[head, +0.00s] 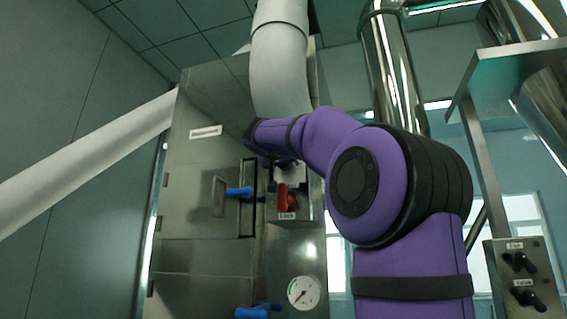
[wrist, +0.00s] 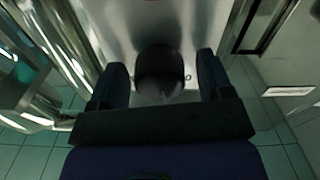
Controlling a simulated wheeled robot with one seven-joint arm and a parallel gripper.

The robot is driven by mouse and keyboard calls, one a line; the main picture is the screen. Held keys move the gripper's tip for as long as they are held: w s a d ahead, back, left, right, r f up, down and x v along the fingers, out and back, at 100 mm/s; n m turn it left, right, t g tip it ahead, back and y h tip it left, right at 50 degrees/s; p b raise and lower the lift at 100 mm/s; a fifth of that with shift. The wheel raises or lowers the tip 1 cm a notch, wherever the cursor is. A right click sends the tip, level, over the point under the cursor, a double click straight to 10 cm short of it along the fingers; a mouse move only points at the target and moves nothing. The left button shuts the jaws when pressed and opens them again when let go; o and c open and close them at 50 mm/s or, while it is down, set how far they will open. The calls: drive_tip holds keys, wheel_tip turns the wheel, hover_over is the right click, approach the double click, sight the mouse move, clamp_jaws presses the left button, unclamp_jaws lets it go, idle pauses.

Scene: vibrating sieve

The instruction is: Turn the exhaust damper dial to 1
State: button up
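In the wrist view a dark rounded knob (wrist: 160,70), which looks like the damper dial, stands out from a metal surface. My gripper (wrist: 163,72) is open, with one finger on each side of the knob. Gaps show between the knob and the fingers, so it is not gripped. The knob's pointer and any scale numbers cannot be read. In the head view my purple arm reaches left to the cabinet's upper front, and its end and the dial cannot be made out clearly there.
A metal cabinet (head: 205,215) has blue handles (head: 239,192) and a pressure gauge (head: 303,292). A small box with a red switch (head: 286,198) sits just below my arm's end. A white pipe (head: 280,70) rises behind. A control box with black knobs (head: 520,262) stands at right.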

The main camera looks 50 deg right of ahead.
drive_tip(key=v, duration=1)
drive_tip(key=shift+s+a, duration=0.2)
drive_tip(key=shift+a, duration=0.15)
drive_tip(key=shift+f, duration=0.15)
drive_tip(key=s+a+f+n+y, duration=0.4)
drive_tip(key=a+f, duration=0.3)
drive_tip(key=f, duration=1)
drive_tip(key=s+a+f+n+g+y, duration=0.1)
drive_tip(key=s+a+f+n+y, duration=0.3)
drive_tip(key=f, duration=1.3)
drive_tip(key=s+a+f+n+y, duration=0.3)
drive_tip(key=s+a+f+y, duration=0.3)
drive_tip(key=f, duration=1.1)
drive_tip(key=a+y, duration=0.2)
drive_tip(key=a, duration=0.1)
drive_tip(key=shift+s+a+n+g+y, duration=0.2)
drive_tip(key=shift+a+n+g+y, duration=0.1)
drive_tip(key=shift+a+n, duration=0.1)
drive_tip(key=shift+f, duration=0.15)
